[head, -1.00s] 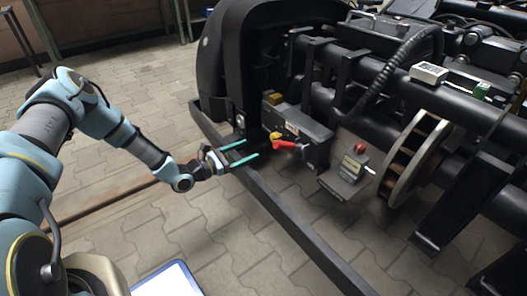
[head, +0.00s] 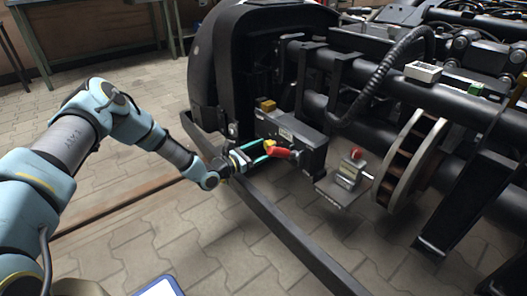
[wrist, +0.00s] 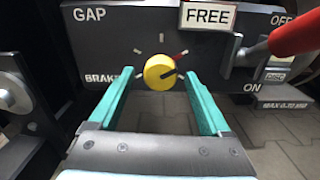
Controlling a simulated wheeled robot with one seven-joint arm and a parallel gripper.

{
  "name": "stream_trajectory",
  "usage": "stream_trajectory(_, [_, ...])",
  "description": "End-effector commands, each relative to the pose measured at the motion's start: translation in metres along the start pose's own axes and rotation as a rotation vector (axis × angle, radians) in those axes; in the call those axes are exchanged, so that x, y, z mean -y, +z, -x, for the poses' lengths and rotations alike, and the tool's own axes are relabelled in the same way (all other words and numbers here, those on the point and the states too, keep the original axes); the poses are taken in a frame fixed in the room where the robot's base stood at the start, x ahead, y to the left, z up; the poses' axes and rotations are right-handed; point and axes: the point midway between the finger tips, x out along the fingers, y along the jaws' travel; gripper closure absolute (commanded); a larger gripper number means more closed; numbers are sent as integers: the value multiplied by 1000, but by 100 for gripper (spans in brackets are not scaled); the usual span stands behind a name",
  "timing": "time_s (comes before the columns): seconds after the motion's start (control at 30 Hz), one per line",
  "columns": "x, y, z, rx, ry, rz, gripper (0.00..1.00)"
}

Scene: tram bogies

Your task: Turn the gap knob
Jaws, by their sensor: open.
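The pointer aims to the right and slightly up. My gripper (wrist: 158,90) is open, its two teal fingers on either side below the knob, with clear space between each finger and the knob. In the head view the knob (head: 270,144) shows beside a red lever, partly hidden by the fingers of my gripper (head: 262,153).
A red lever (wrist: 298,32) sits right of the knob, by OFF and ON marks. A dark rail (head: 285,235) runs below my gripper. A small box with a red button (head: 356,154) stands to the right.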

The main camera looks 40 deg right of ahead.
Motion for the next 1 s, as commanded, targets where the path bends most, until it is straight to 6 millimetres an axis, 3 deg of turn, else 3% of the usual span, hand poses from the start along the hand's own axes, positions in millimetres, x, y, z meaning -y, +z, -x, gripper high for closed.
stream_trajectory(0.23, [0, 0, 0, 0, 0, -1, 21])
stream_trajectory(0.9, [0, 0, 0, 0, -1, -1, 96])
stream_trajectory(1.0, [0, 0, 0, 0, -1, -1, 100])
